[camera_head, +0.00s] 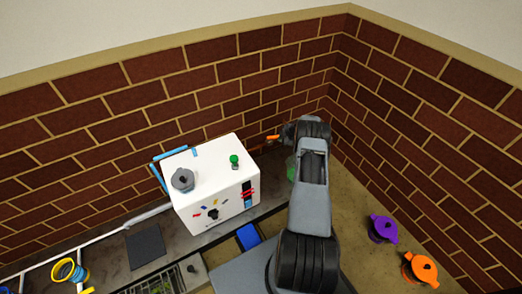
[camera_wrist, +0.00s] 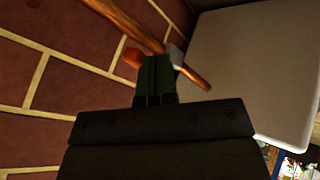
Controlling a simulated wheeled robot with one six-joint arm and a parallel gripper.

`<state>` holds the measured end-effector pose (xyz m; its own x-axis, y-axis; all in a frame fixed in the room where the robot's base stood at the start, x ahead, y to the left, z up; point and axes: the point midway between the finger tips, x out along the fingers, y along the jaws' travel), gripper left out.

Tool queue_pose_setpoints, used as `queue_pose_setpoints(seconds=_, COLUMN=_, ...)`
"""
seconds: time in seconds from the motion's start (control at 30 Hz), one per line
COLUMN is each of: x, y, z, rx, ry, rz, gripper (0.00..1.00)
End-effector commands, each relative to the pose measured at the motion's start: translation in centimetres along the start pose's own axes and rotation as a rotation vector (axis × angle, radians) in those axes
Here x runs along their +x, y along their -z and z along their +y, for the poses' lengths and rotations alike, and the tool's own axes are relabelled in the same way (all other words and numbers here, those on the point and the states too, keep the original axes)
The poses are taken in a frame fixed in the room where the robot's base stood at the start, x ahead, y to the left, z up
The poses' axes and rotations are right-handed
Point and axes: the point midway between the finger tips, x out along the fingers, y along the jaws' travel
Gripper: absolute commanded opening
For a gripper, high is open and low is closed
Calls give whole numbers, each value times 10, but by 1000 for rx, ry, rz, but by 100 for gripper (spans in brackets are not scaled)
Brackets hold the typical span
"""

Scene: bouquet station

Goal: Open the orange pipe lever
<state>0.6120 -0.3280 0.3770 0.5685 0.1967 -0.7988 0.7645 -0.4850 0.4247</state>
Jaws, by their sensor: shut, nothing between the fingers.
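The orange pipe lever (camera_head: 272,138) shows as a small orange piece by the brick wall, behind the white box and left of the end of my arm. I cannot tell which of these parts is the lever's handle. My gripper (camera_wrist: 155,62) is shut and empty, its tips close to the bar; I cannot tell if they touch. In the head view my arm hides most of the gripper.
A white box (camera_head: 215,187) with a grey knob (camera_head: 182,179) and a green button (camera_head: 234,160) stands left of my arm. A purple valve-like piece (camera_head: 383,228) and an orange one (camera_head: 420,270) are at the right. Brick walls (camera_head: 420,130) close the corner.

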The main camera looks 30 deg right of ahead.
Motion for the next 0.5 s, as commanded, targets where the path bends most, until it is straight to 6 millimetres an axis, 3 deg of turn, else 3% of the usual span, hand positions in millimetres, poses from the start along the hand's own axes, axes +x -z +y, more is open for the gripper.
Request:
queue_pose_setpoints(seconds=0.17, x=0, y=-8, z=3, rx=0, ry=-2, rz=-2, gripper=0)
queue_pose_setpoints(seconds=0.5, x=7, y=-3, z=15, rx=-7, ry=1, rz=3, gripper=0)
